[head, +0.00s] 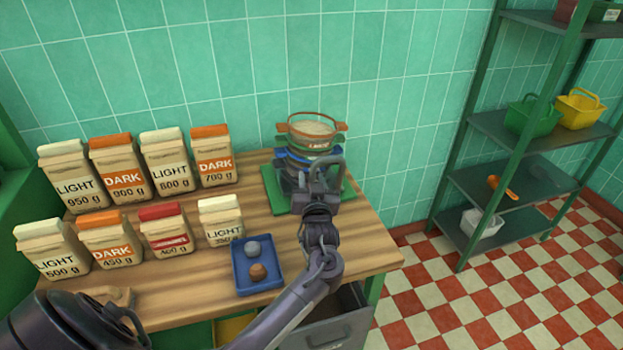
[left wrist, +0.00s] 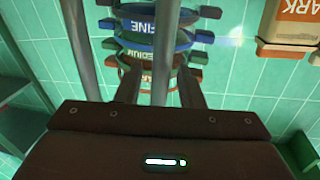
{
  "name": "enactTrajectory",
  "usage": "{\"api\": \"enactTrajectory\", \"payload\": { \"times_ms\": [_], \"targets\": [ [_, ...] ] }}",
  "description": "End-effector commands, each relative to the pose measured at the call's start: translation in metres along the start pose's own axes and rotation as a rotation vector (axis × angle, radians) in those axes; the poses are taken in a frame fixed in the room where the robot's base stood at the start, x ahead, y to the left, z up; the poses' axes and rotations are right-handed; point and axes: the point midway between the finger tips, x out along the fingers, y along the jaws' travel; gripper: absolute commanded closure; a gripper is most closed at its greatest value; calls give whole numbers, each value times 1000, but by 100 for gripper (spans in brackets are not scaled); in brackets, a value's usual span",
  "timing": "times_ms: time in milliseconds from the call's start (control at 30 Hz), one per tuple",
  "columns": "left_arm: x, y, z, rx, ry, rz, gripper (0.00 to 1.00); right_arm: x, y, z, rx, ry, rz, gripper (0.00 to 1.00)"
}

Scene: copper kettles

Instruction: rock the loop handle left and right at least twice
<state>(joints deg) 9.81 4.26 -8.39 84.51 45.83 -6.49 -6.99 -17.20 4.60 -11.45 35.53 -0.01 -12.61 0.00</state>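A stack of sieve rings (head: 312,132) stands on a green mat (head: 350,193) at the back right of the wooden table. In the left wrist view its blue FINE ring (left wrist: 150,27) shows, with MEDIUM and orange-lettered rings below it. A grey loop handle (head: 338,163) rises in front of the stack. Two grey bars, apparently its sides, cross the left wrist view; one bar (left wrist: 166,50) runs between the finger lines. My left gripper (head: 318,190) is at the handle, partly hidden by its own wrist. Its fingers (left wrist: 160,88) stand apart, with gaps beside the bar. My right gripper is out of view.
Several LIGHT and DARK bags (head: 120,168) fill the table's left side. A blue tray (head: 240,281) with two small lumps lies near the front edge. A drawer (head: 335,332) is below. A shelf rack (head: 480,185) with coloured baskets stands right, past bare floor.

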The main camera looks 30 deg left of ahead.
Motion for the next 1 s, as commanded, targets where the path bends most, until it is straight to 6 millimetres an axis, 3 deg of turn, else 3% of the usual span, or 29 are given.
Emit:
{"api": "enactTrajectory", "payload": {
  "times_ms": [300,567,833,1000],
  "targets": [
    [3,0,0,0,-1,1,67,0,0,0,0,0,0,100],
    [3,0,0,0,-1,0,100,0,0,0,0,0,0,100],
    [2,-1,2,-14,1,0,100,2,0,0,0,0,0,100],
    [-1,-16,16,-179,32,-8,100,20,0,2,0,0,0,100]
  ]
}}
